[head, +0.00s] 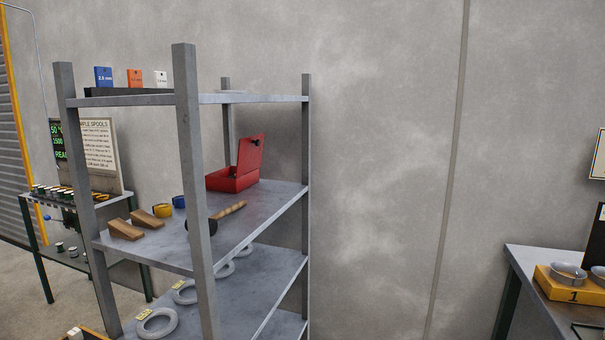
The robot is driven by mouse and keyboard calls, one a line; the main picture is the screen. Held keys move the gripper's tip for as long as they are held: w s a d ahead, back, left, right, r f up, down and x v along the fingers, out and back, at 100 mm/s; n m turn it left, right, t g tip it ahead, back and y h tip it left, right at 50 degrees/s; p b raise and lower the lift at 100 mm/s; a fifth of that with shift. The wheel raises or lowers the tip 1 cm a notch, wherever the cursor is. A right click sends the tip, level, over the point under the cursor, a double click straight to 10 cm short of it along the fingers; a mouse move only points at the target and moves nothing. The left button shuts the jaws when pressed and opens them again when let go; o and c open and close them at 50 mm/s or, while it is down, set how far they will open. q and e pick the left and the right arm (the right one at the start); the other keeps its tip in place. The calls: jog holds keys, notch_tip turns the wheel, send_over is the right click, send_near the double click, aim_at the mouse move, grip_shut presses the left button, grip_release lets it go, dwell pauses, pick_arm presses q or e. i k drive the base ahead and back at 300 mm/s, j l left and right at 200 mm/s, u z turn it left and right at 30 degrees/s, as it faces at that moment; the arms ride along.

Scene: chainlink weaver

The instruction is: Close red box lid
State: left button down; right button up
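The red box (232,180) stands on the middle shelf of a grey metal rack, toward its far right end. Its red lid (251,155) is raised and stands tilted up along the right side of the box. A small dark part, perhaps a latch, shows near the lid's upper edge. Neither of my grippers shows in the head view.
The rack's middle shelf (165,248) also holds a dark-headed mallet (229,210), two wooden wedges (125,229) and yellow and blue rolls (162,210). A front post (187,150) rises left of the box. A table (530,262) stands at right.

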aim_at(250, 151)
jog(key=i+l+u, duration=0.1)
jog(key=i+u, duration=0.3)
jog(key=i+l, duration=1.5)
